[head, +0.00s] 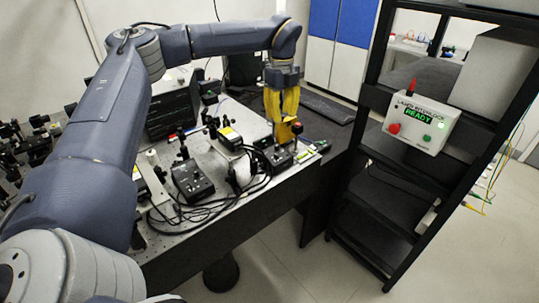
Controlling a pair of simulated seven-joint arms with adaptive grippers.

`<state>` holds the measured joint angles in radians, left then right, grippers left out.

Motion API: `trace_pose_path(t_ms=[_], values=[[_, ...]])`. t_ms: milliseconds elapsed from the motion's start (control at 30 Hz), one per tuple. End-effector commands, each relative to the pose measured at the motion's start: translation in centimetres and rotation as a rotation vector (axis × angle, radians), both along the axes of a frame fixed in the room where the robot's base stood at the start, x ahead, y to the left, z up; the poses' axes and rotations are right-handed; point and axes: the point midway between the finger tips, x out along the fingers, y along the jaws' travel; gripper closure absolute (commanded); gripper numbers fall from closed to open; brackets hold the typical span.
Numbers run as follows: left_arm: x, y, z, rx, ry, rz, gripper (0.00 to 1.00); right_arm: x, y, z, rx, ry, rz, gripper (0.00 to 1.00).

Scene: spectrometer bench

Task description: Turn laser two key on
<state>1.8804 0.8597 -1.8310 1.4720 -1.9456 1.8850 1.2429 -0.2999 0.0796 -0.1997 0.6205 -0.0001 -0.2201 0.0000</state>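My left gripper (279,138), with yellow fingers, points down over a black control box (281,158) near the right edge of the optical bench. Its fingertips are at or just above the box top, and I cannot tell whether they touch it or how far apart they are. A red knob or button shows just right of the fingers. The key itself is too small or hidden to make out. A second black control box (193,182) sits further left on the bench. I cannot read which box belongs to laser two. My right gripper is not in view.
Loose black cables (215,203) run across the bench (225,213) between the boxes. A white interlock box (422,122) reading READY, with a green light, is on the black rack (375,155) at right. A keyboard (328,107) lies behind the gripper.

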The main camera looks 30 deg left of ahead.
Motion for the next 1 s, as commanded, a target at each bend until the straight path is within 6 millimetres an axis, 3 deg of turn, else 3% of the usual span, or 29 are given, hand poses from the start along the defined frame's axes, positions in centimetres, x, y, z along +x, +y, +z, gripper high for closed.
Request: trace_pose_path(t_ms=[100,267,1000], values=[[-0.4,0.8,0.7,0.025,0.000,0.018,0.72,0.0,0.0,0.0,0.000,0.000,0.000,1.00],[-0.5,1.1,-0.1,0.034,0.001,0.025,0.72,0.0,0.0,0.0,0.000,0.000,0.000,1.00],[-0.5,1.0,-12.7,0.031,0.002,0.024,0.72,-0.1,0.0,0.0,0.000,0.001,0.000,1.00]])
